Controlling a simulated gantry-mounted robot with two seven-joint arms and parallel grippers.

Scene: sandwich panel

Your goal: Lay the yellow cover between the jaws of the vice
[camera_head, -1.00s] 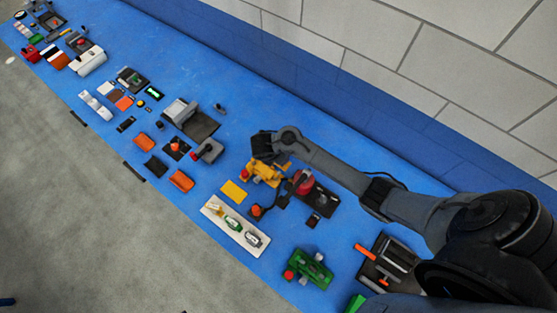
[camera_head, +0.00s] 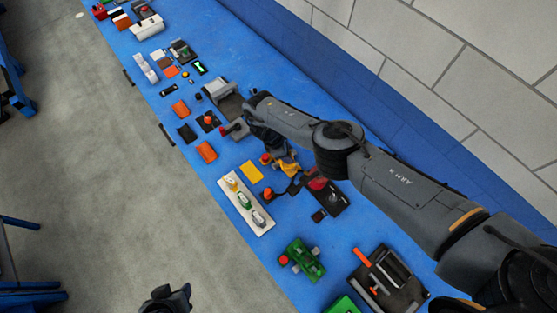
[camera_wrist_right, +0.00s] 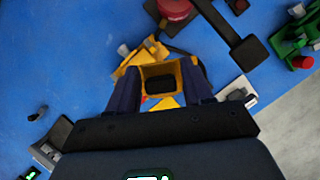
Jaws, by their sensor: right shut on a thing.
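My right gripper (camera_wrist_right: 163,92) is shut on a hollow orange-yellow piece with a dark opening, which I take as the yellow cover (camera_wrist_right: 184,70). In the head view my right gripper (camera_head: 277,148) is over a yellow device (camera_head: 289,169) with a red knob beside it, perhaps the vice. Its jaws are mostly hidden, and I cannot tell whether the cover touches it. A green vice-like device (camera_head: 306,260) with a red knob stands lower right, and also shows in the wrist view (camera_wrist_right: 290,42). My left gripper (camera_head: 168,300) seems to be the dark part at the bottom edge; its fingers are unclear.
A flat yellow piece (camera_head: 251,172) and a white tray (camera_head: 237,204) with several items lie left of the yellow device. A red part on a black plate (camera_head: 325,195) stands close to its right. Orange pieces (camera_head: 206,151) lie farther back. Bare blue table shows along the wall.

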